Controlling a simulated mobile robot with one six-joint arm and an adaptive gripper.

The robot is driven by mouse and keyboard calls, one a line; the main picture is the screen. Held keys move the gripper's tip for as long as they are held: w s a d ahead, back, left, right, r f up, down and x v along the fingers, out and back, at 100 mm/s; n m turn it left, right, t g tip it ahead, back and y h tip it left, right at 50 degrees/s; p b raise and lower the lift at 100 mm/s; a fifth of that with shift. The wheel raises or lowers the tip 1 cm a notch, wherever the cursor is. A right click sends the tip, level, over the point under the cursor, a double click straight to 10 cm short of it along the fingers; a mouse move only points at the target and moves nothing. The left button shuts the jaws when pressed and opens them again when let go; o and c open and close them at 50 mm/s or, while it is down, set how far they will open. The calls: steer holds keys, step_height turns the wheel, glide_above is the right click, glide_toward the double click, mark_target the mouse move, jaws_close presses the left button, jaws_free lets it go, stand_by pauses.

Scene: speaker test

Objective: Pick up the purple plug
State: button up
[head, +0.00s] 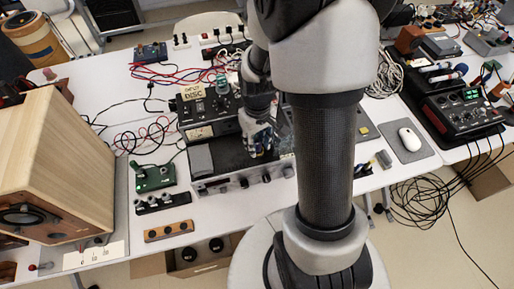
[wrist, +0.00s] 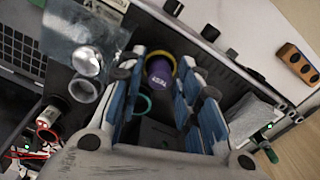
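The purple plug (wrist: 160,72) shows in the wrist view between my gripper's fingertips, with a yellow ring around its far side and lettering on its face. My gripper (wrist: 161,67) has blue-padded fingers standing apart on either side of the plug. A narrow gap seems to show beside it, and I see no clear grip. In the head view my gripper (head: 262,150) points down over the black device (head: 215,165) on the white table. The plug is mostly hidden there by the fingers. A teal ring (wrist: 140,106) lies nearer, between the fingers.
Metal cylinders (wrist: 87,62) stand left of the fingers in the wrist view. A wooden speaker (head: 60,150) stands at the left in the head view. A green circuit board (head: 153,177) and a wooden block with holes (head: 169,231) lie left of the device. Cables cross the table behind.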

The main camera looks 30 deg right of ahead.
steer(key=shift+c, duration=0.5)
steer(key=c, duration=0.6)
